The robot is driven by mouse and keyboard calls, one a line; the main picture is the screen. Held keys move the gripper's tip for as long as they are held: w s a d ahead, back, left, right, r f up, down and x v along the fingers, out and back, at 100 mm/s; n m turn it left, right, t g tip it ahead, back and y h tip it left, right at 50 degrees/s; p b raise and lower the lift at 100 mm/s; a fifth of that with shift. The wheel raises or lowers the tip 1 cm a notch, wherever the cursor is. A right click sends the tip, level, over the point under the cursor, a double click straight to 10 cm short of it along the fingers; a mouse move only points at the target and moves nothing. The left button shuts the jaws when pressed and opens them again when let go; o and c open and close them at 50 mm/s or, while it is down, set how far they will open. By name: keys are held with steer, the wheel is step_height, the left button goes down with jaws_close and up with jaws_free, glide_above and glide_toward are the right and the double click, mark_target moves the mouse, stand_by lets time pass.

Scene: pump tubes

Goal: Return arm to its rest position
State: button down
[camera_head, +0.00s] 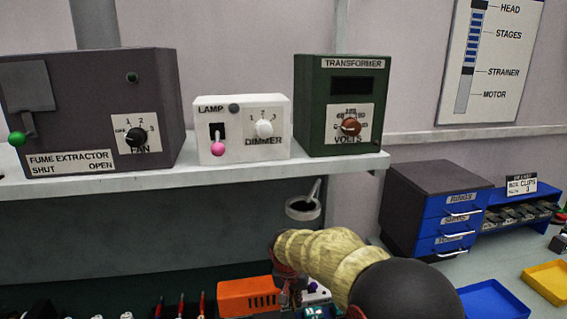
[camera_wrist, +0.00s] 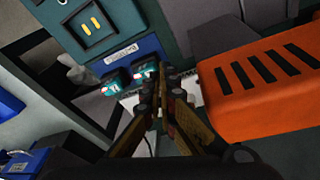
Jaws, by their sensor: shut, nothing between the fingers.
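My gripper shows in the wrist view (camera_wrist: 165,85), with its two dark and yellowish fingers brought together at the tips and nothing between them. Its tips are in front of two small dark devices with teal displays (camera_wrist: 144,74), left of a slotted orange box (camera_wrist: 262,75). In the head view my arm comes in from the lower right, in front of the work surface. The gripper's fingertips are hard to make out there, low in the picture beside the orange box (camera_head: 248,296).
A shelf (camera_head: 240,172) carries a grey fume extractor box (camera_head: 160,100), a white lamp dimmer box (camera_head: 243,140) and a green transformer (camera_head: 310,110). Blue drawers (camera_head: 432,224), a blue tray (camera_head: 490,300) and a yellow tray (camera_head: 547,281) stand at the right. Several upright tools crowd the lower left.

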steer(key=s+d+r+t, duration=0.1)
steer(key=s+d+r, duration=0.4)
steer(key=s, duration=0.6)
steer(key=s+d+r+n+t+y, duration=0.1)
steer(key=s+d+r, duration=0.4)
steer(key=s, duration=0.7)
steer(key=s+d+r+n+t, duration=0.1)
steer(key=s+d+r, duration=0.4)
steer(key=s+r, duration=0.3)
steer(key=s, duration=0.3)
steer(key=shift+s, duration=0.3)
